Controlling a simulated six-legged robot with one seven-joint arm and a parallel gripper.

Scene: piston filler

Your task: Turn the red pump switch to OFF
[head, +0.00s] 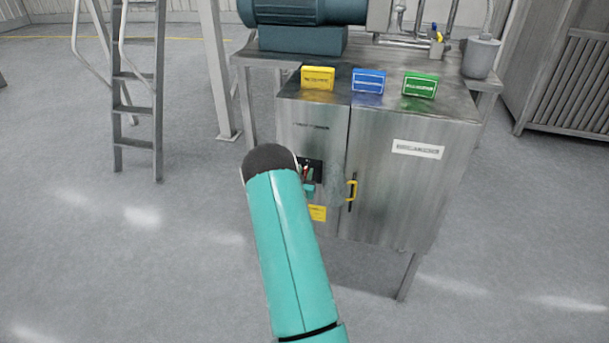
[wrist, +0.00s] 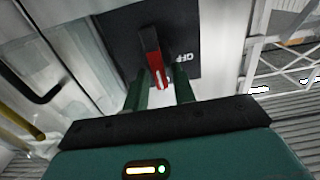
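The red pump switch (wrist: 155,58) is a lever on a black plate (wrist: 121,38) with white OFF lettering to its right in the wrist view. Its lower end lies between the two green fingers of my gripper (wrist: 159,88), with a narrow gap showing on each side. The gripper looks open around it; contact is not clear. In the head view the switch (head: 305,172) is a small red spot on the cabinet's left front, and my gripper (head: 309,188) is a small teal piece just below it, mostly hidden by my arm.
A ladder (head: 138,100) stands at left. The floor in front is clear.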

